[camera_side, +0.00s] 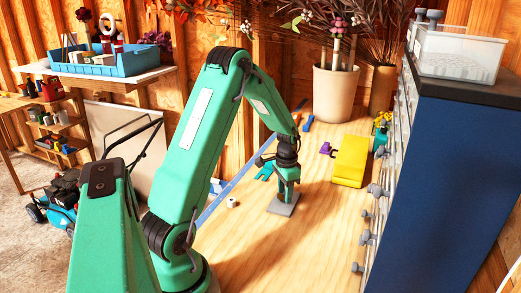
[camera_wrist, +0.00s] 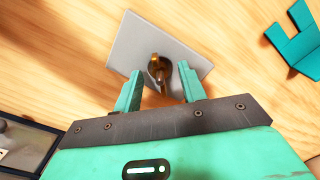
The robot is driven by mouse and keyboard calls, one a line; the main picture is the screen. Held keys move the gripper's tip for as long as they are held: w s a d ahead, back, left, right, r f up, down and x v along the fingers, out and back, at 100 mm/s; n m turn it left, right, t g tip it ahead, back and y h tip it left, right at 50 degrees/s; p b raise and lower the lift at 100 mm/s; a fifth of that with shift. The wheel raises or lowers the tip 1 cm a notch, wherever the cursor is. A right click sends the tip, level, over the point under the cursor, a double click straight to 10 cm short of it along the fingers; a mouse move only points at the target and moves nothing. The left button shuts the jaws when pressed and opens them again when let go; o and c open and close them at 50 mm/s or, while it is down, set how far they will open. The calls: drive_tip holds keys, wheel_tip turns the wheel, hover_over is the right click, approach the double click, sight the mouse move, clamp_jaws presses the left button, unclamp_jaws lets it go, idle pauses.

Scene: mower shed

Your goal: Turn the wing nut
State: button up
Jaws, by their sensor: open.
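The wing nut (camera_wrist: 159,68) is a dark brassy piece standing on a grey square plate (camera_wrist: 143,38) in the wrist view. The plate also shows on the bench in the side view (camera_side: 283,209), under my gripper. My gripper (camera_wrist: 163,83) is open, with its two teal fingers apart on either side of the wing nut, and I see gaps between fingers and nut. In the side view my gripper (camera_side: 284,190) points down over the plate and hides the nut.
A teal bracket (camera_wrist: 296,40) lies right of the plate. A yellow block (camera_side: 350,162), a purple piece (camera_side: 326,149) and a small white roll (camera_side: 232,202) are on the bench. A blue cabinet (camera_side: 435,190) stands at the right. The front of the bench is clear.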

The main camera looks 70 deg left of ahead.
drive_tip(key=shift+f, duration=0.1)
clamp_jaws()
drive_tip(key=shift+n, duration=0.4)
